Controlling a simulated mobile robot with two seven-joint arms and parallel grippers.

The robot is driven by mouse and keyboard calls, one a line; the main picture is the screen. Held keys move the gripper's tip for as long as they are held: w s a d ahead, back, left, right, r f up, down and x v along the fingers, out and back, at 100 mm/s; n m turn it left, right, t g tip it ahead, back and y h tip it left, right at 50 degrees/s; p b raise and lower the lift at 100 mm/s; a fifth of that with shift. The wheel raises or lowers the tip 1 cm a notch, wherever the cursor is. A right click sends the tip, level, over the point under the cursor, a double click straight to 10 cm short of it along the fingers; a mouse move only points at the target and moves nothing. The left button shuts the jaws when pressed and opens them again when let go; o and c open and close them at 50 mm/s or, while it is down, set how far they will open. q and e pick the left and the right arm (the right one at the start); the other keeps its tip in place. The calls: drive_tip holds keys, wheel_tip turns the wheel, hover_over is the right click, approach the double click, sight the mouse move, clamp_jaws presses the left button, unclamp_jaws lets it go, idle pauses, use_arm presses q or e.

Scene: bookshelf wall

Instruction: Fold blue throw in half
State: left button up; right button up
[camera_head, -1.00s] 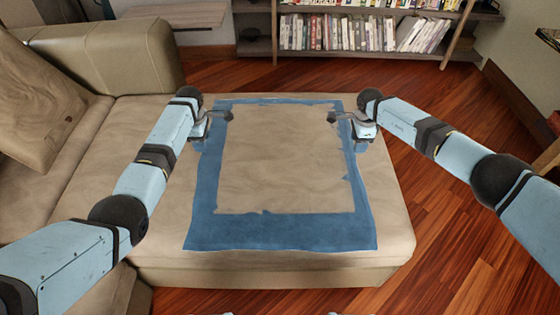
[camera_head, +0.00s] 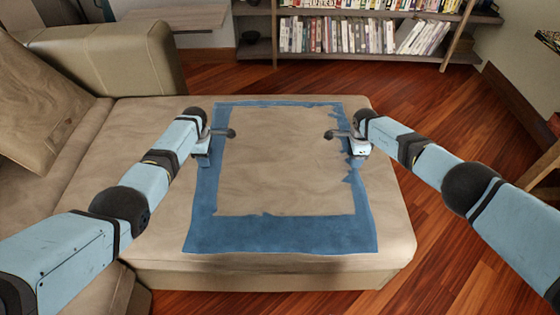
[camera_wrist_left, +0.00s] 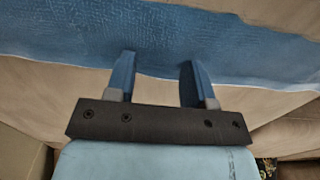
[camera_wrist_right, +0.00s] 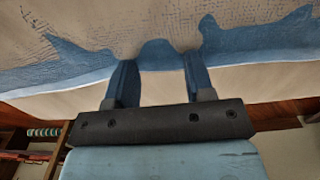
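The blue throw (camera_head: 285,234) lies on the beige sofa seat. It shows as a blue frame around a beige middle, with ragged inner edges; I cannot tell whether the beige is cushion showing through. My left gripper (camera_head: 206,156) is over its left strip, toward the far end. In the left wrist view, the open fingers (camera_wrist_left: 158,66) point at the blue cloth (camera_wrist_left: 130,38) with nothing between them. My right gripper (camera_head: 354,150) is over the right strip at similar depth. In the right wrist view, its fingers (camera_wrist_right: 163,68) are apart at a ragged blue edge (camera_wrist_right: 90,65). Contact is unclear.
The beige seat (camera_head: 150,240) extends around the throw. A sofa arm (camera_head: 105,58) and a cushion (camera_head: 35,100) are on the left. Wooden floor (camera_head: 460,240) lies to the right and in front. A bookshelf (camera_head: 365,35) stands at the back.

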use_arm(q)
clamp_jaws()
use_arm(e)
clamp_jaws()
use_arm(q)
drive_tip(key=shift+s+f, duration=0.1)
